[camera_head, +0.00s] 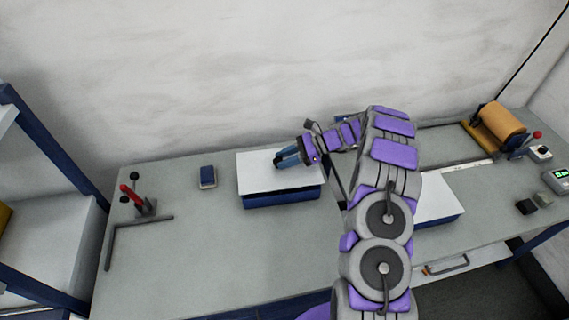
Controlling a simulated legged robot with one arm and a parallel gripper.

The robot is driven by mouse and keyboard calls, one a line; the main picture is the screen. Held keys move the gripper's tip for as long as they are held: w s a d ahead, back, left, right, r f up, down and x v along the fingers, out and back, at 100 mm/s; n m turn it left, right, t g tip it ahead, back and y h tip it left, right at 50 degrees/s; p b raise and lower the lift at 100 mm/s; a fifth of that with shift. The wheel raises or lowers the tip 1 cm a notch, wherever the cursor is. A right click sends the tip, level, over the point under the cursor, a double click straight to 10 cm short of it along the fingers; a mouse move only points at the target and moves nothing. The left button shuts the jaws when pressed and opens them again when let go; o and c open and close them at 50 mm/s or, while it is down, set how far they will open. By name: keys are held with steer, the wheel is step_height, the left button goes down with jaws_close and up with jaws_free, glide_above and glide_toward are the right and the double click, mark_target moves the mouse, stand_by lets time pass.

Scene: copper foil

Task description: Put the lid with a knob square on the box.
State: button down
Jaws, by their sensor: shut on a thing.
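A flat white lid (262,180) lies over a blue box (283,198) left of the middle of the bench. The box's blue front wall shows below the lid's front edge. The lid looks roughly lined up with the box, but I cannot tell whether it rests on it or hovers just above. My gripper (285,160) reaches in from the right and is shut at the lid's far middle, where the knob is hidden by the fingers. My arm covers part of the bench to the right.
Another white-topped blue block (438,208) stands to the right, partly behind my arm. A small dark blue block (208,177) lies to the left. A red-handled clamp (138,199) and a metal square (110,240) are farther left. A copper roll (500,124) stands at the back right.

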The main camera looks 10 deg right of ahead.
steer(key=shift+w, duration=0.5)
steer(key=shift+f+b, duration=0.4)
steer(key=shift+f, duration=1.3)
steer(key=shift+f, duration=0.55)
steer(key=c, duration=0.7)
jaws_free()
steer(key=shift+c, duration=0.2)
